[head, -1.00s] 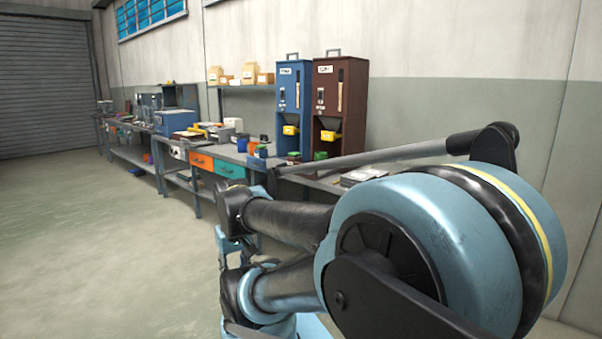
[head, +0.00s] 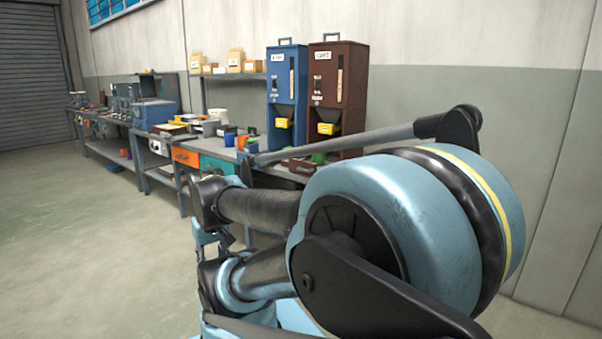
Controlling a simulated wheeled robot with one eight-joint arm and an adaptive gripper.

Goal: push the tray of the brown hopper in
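The brown hopper (head: 356,80) stands upright on the bench, to the right of a blue hopper (head: 286,75). It has a handle on top, a pale label and a yellow piece (head: 326,128) at its chute opening. A low brown piece (head: 303,167) juts out at its foot, apparently its tray pulled out toward the front. My arm hides part of the area at its base. I cannot make out my gripper; only my folded arm shows, in front of the bench and well short of the hopper.
The long bench runs back to the left, with a green cup (head: 318,158), a blue cup (head: 229,138), boxes and tools on it. Orange (head: 185,157) and teal drawers are in its front. The floor (head: 90,250) at left is clear.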

